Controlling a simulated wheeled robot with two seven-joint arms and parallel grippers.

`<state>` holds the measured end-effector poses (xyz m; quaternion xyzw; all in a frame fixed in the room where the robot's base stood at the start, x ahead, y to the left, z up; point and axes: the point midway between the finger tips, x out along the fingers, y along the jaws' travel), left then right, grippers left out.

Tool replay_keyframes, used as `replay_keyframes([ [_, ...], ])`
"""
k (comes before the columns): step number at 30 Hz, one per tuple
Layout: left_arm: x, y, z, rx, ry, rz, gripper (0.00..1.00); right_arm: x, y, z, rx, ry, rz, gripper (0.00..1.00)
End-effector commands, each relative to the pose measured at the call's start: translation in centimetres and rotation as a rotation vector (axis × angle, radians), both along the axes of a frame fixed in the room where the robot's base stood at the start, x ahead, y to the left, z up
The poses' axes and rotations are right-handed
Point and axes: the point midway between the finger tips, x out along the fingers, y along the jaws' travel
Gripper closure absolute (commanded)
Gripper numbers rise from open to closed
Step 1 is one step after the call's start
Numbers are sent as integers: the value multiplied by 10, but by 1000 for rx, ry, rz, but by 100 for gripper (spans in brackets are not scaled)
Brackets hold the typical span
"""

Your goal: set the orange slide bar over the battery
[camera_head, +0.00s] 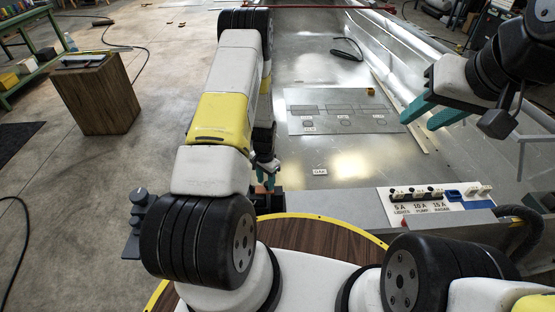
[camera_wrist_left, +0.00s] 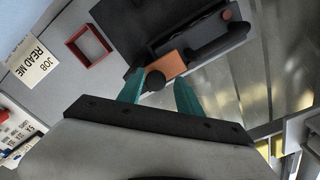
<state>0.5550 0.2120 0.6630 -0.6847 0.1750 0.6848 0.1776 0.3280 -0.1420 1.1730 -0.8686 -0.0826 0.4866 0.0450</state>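The orange slide bar (camera_wrist_left: 173,66) shows as a short orange piece with a round black knob (camera_wrist_left: 154,81) in the left wrist view. It lies against a long dark block (camera_wrist_left: 205,42), probably the battery, in a dark tray. My left gripper's (camera_wrist_left: 160,84) teal fingers are apart, one on each side of the knob; firm contact is not visible. In the head view my left gripper (camera_head: 265,175) points down beside the bench, and my arm hides most of the battery area. My right gripper (camera_head: 428,107) is open and empty, raised at the right.
A red square frame (camera_wrist_left: 88,47) and a "JOB READ ME" note (camera_wrist_left: 35,62) lie on the grey surface. A labelled switch panel (camera_head: 430,204) is at the front right. A grey marked plate (camera_head: 340,111) lies on the metal hull floor, which is otherwise mostly clear.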

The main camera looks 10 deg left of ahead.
Motion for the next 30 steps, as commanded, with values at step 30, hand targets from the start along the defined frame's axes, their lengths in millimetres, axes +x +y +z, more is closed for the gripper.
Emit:
replay_keyframes([
  [30, 0, -2, 78, -2, 0, -1, 50, 0, 0, 0, 0, 0, 0, 64],
])
